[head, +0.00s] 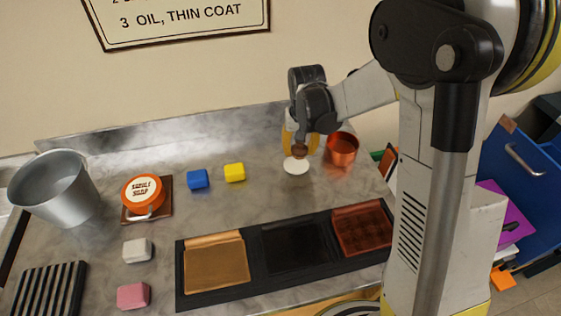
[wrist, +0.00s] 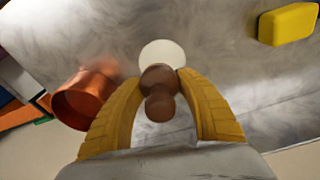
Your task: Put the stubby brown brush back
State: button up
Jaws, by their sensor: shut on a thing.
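My gripper (head: 300,142) is shut on the stubby brown brush (wrist: 160,92), with one yellow finger on each side of its rounded brown body in the wrist view. In the head view the brush (head: 299,152) shows only in part below the fingers. A flat white disc (head: 296,166) shows just below the brush; it also shows beyond the brush in the wrist view (wrist: 162,54). I cannot tell whether the brush touches it. A copper cup (head: 342,150) stands close to the right of my gripper in the head view, and left in the wrist view (wrist: 84,100).
A yellow block (head: 234,172) and a blue block (head: 197,179) lie to the left. Beyond them are an orange soap tin (head: 143,191) and a metal bucket (head: 55,188). A black tray (head: 252,250) with compartments lies in front. A wall backs the counter.

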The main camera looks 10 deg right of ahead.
aim_at(296, 163)
jog(key=shift+w+a+f, duration=0.15)
jog(key=shift+a+f, duration=0.25)
jog(key=shift+a, duration=0.05)
jog(key=shift+f+b, duration=0.3)
jog(key=shift+b, duration=0.05)
jog(key=shift+d+f+b, duration=0.15)
jog(key=shift+f+b, duration=0.85)
jog(key=shift+f, duration=0.5)
jog(key=shift+f, duration=0.25)
jog(key=o, duration=1.2)
jog(key=shift+o, duration=0.2)
jog(key=shift+r, duration=0.1)
